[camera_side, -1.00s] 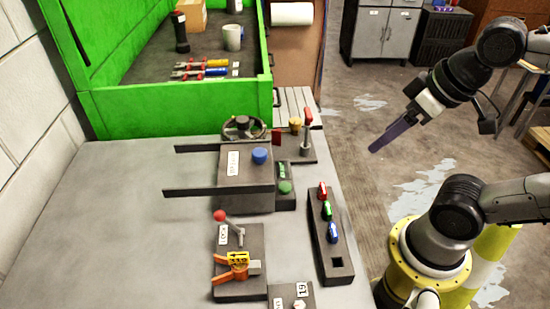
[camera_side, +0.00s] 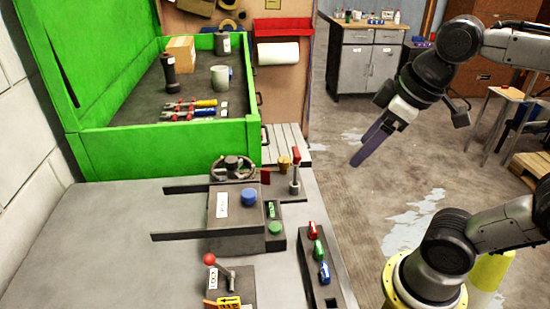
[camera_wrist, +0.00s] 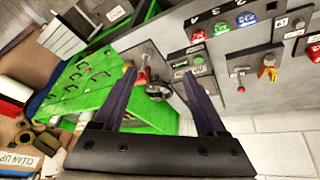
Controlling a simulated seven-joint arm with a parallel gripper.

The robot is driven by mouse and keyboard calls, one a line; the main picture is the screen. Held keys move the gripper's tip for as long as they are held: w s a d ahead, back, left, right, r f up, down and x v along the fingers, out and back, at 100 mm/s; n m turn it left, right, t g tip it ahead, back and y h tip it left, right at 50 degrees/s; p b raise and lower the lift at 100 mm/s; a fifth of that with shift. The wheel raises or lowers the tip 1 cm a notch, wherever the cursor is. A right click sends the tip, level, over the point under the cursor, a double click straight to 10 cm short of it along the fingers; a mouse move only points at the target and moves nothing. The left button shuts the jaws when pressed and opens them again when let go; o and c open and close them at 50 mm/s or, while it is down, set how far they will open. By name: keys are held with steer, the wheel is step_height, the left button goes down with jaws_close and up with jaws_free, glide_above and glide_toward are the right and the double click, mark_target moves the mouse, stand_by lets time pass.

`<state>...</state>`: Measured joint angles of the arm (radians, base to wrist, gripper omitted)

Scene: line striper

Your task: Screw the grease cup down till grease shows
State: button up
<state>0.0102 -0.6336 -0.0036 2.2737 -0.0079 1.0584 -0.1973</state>
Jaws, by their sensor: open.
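A small brass-coloured cup (camera_side: 284,162), which looks like the grease cup, stands at the right rear of the grey bench, between the handwheel and a red-handled lever. My gripper (camera_side: 360,158) is open and empty, over the floor to the right of the bench and apart from the cup. In the wrist view its two dark purple fingers (camera_wrist: 158,72) are spread, with the red-handled lever (camera_wrist: 142,76) and the handwheel (camera_wrist: 158,91) showing between them.
The handwheel (camera_side: 233,168) and blue knob (camera_side: 249,197) sit on a grey block; a green button (camera_side: 275,228) is beside it. The red-handled lever (camera_side: 296,172) stands close right of the cup. A green-walled bin (camera_side: 170,150) is behind. Red, green and blue switches (camera_side: 318,250) line the right edge.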

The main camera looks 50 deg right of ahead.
steer(key=w+d+r+n+g, duration=0.15)
steer(key=w+r, duration=0.25)
steer(key=w, duration=0.4)
steer(key=g, duration=0.4)
glide_above(284, 159)
step_height(284, 159, down, 8)
steer(key=shift+t, duration=0.25)
step_height(284, 159, down, 14)
steer(key=shift+s+r, duration=0.1)
steer(key=shift+r, duration=0.05)
steer(key=shift+c, duration=0.2)
jaws_close()
